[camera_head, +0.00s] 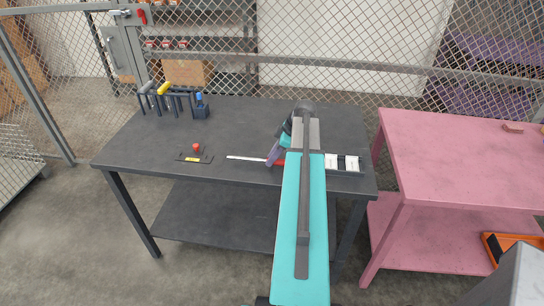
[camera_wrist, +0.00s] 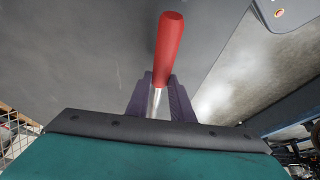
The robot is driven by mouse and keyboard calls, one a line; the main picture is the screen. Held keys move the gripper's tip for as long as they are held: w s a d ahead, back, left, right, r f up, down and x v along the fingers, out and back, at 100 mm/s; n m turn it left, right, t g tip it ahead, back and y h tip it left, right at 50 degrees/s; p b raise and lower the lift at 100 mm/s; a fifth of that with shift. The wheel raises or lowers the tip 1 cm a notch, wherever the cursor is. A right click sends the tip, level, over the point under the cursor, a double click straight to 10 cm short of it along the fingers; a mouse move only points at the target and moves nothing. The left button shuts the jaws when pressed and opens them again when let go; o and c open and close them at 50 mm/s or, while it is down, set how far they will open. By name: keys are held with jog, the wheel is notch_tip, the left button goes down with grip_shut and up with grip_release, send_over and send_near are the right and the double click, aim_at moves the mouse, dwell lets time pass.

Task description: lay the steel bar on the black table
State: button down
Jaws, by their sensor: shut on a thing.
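The steel bar (camera_head: 246,158) shows in the head view as a thin bright strip pointing left over the front part of the black table (camera_head: 230,125). A red part (camera_head: 281,162) shows at its right end, partly behind my arm. In the wrist view the bar's silver shaft (camera_wrist: 154,102) runs between the purple fingers, with the red grip (camera_wrist: 168,50) beyond them. My gripper (camera_head: 273,153), also in the wrist view (camera_wrist: 158,92), is shut on the bar. I cannot tell whether the bar touches the table top.
A tool rack (camera_head: 168,95) and a blue-topped block (camera_head: 201,108) stand at the back left. A black plate with a red knob (camera_head: 196,149) lies left of the bar. A tray with white pieces (camera_head: 343,163) sits right of my arm. A pink table (camera_head: 470,160) stands at right.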

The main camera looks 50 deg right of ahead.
jog(key=shift+f+b, duration=0.4)
jog(key=shift+f, duration=0.4)
jog(key=c, duration=1.5)
grip_release()
jog(key=shift+c, duration=0.3)
jog(key=shift+p+v, duration=1.2)
jog(key=shift+v, duration=2.3)
jog(key=shift+s, duration=0.15)
